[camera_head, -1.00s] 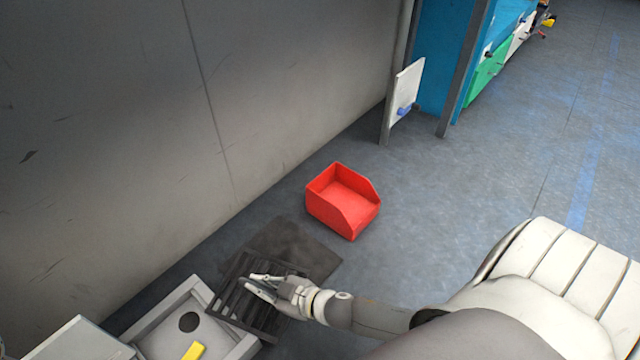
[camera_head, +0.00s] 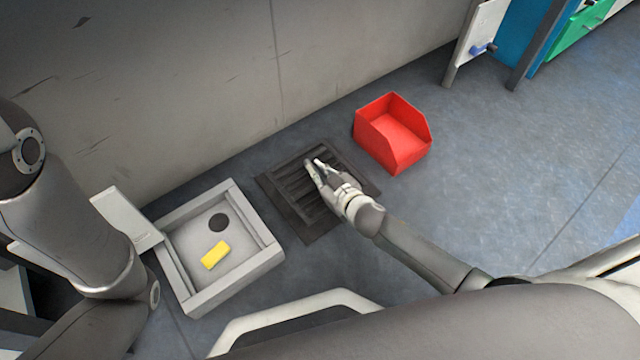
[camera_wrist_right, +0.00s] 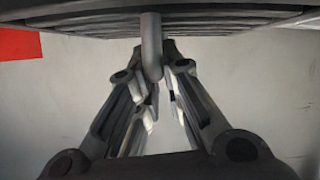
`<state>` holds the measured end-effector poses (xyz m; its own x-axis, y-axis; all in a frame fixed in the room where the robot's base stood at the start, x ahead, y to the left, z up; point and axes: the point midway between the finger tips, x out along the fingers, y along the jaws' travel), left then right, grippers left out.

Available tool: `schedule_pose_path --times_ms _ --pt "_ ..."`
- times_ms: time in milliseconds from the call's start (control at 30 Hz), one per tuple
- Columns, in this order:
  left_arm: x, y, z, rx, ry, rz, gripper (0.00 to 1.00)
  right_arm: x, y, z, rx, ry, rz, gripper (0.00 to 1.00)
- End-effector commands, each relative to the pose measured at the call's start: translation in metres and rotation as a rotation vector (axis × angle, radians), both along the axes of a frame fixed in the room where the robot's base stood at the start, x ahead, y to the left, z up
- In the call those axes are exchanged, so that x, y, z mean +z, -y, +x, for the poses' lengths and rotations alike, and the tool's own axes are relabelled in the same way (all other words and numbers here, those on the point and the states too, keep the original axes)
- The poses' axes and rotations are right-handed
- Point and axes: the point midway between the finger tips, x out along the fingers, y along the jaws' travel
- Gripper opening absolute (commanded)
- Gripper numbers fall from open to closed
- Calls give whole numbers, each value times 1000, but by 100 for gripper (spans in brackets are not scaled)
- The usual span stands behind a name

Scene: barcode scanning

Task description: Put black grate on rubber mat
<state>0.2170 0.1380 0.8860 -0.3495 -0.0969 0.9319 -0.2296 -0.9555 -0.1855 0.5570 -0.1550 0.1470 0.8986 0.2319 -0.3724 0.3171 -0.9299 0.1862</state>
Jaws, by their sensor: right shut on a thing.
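The black grate (camera_head: 290,182) has dark parallel bars and lies over the rubber mat (camera_head: 308,233), whose dark border shows around it. I cannot tell whether the grate touches the mat or hangs just above it. My right gripper (camera_head: 316,166) is shut on the grate. In the right wrist view, the grate (camera_wrist_right: 85,27) spans the top edge, and the fingers (camera_wrist_right: 154,75) close around its short grey handle (camera_wrist_right: 151,50). My left arm shows at the left of the head view, but its gripper is out of view.
A grey square basin (camera_head: 178,285) with a yellow block (camera_head: 215,255) and a dark round hole stands left of the mat. A red bin (camera_head: 395,140) stands close to the mat's upper right. A grey wall (camera_head: 180,90) runs behind. Open floor lies to the right.

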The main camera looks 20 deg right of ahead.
Motion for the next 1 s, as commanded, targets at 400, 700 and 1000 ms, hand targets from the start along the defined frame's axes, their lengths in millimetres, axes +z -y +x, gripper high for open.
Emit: schedule_pose_path --times_ms 400,700,1000 --pt "-34 1 -6 1 15 2 0 -41 9 30 2 -1 1 0" --pt "-60 1 -6 1 16 2 0 -65 12 38 3 -1 0 0" --pt "-80 1 -6 1 14 3 0 -81 12 38 3 0 1 0"
